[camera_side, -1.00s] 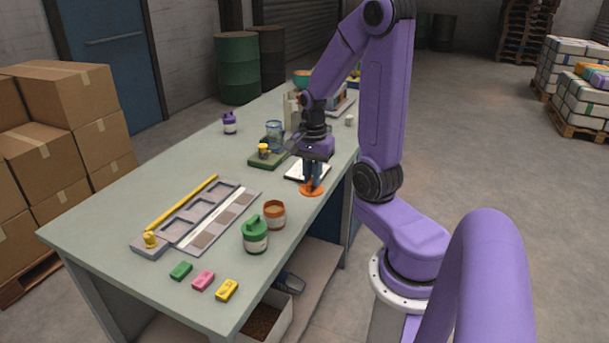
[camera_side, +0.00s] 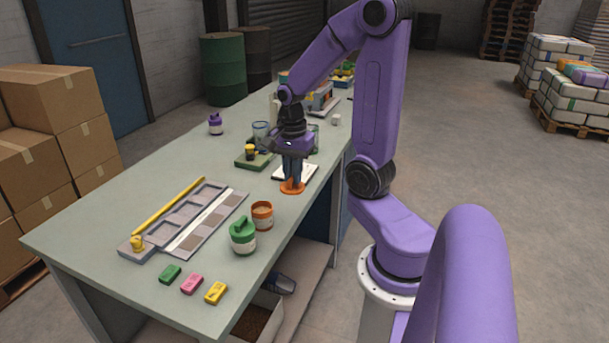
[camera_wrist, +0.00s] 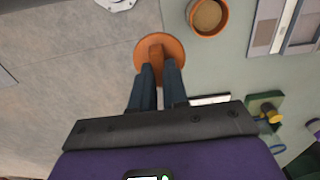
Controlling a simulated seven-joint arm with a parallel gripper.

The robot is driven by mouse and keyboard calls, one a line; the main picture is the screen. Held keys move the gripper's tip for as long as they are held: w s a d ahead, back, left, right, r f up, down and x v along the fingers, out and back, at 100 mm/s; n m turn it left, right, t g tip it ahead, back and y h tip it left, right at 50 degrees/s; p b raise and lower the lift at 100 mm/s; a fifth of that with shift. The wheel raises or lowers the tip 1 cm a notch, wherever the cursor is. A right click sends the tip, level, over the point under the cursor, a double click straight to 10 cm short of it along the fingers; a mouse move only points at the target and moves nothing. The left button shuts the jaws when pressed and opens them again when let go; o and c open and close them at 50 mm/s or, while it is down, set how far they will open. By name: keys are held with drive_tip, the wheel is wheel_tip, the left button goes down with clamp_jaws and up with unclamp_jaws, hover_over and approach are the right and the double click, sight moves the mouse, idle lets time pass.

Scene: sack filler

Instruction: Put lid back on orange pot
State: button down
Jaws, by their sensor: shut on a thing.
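The orange pot (camera_side: 262,217) stands open on the bench, and its light brown contents show in the wrist view (camera_wrist: 208,17). The round orange lid (camera_side: 292,188) is in my gripper (camera_side: 292,180), behind and to the right of the pot in the side view. In the wrist view the lid (camera_wrist: 176,53) is apart from the pot, with its upright grip between my two fingertips (camera_wrist: 157,70). The lid looks level and overlaps the bench edge in that view. Its height above the bench is hard to tell.
A green-lidded jar (camera_side: 243,237) stands close to the pot. A grey sectioned tray (camera_side: 195,218) lies to the left. Several coloured blocks, such as the pink one (camera_side: 191,284), lie in front. A white plate (camera_side: 308,173) is beside my gripper.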

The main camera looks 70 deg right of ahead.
drive_tip(key=w+a, duration=0.2)
drive_tip(key=w, duration=0.6)
wheel_tip(320, 180, down, 6)
drive_tip(key=shift+w, duration=0.15)
drive_tip(key=shift+f, duration=0.25)
idle(2.3)
drive_tip(key=c, duration=0.6)
unclamp_jaws()
drive_tip(key=shift+r, duration=3.5)
